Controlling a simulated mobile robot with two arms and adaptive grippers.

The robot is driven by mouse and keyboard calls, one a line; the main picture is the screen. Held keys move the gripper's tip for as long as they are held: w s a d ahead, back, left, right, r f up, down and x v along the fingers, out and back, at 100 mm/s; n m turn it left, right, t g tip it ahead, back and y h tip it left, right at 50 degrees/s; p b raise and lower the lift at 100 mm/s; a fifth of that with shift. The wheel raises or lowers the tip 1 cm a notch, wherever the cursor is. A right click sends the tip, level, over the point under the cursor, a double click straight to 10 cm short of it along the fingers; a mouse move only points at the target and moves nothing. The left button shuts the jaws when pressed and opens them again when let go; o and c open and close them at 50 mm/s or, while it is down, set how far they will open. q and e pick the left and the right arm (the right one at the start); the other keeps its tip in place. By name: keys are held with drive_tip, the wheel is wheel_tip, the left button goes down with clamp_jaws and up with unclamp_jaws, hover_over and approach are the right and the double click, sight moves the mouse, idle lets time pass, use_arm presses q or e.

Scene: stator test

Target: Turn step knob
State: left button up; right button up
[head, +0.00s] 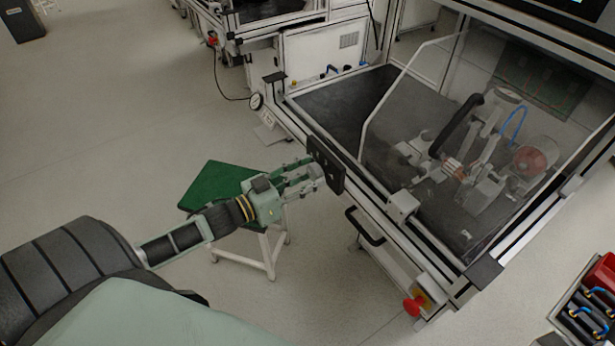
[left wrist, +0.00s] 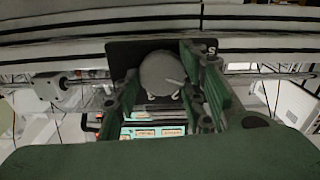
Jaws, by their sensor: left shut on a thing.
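The step knob (left wrist: 162,74) is a round grey knob on a black panel (left wrist: 122,55), which shows at the top middle of the left wrist view. In the head view the black panel (head: 325,165) is fixed to the front left edge of the test bench. My left gripper (head: 312,172) reaches it from the left. In the left wrist view its green fingers (left wrist: 165,92) stand on both sides of the knob and are shut on it. A light mark shows on the knob's face. The fingers hide part of the panel. My right gripper is not in view.
The test bench (head: 432,232) has a clear tilted cover and machinery inside. A green-topped stool (head: 212,180) stands below my left arm. A red emergency button (head: 414,306) is on the bench's lower front. A red bin (head: 603,272) is at the right edge. Open floor lies at left.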

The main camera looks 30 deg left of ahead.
use_arm(q)
drive_tip(key=shift+c, duration=1.3)
drive_tip(key=m+p, duration=0.1)
drive_tip(key=m, duration=0.3)
drive_tip(key=shift+d+m, duration=0.1)
drive_tip(key=shift+m, duration=0.2)
drive_tip(key=m, duration=0.4)
drive_tip(key=shift+f, duration=0.15)
drive_tip(key=shift+s, duration=0.1)
drive_tip(key=o, duration=1.1)
drive_tip(key=shift+o, duration=0.2)
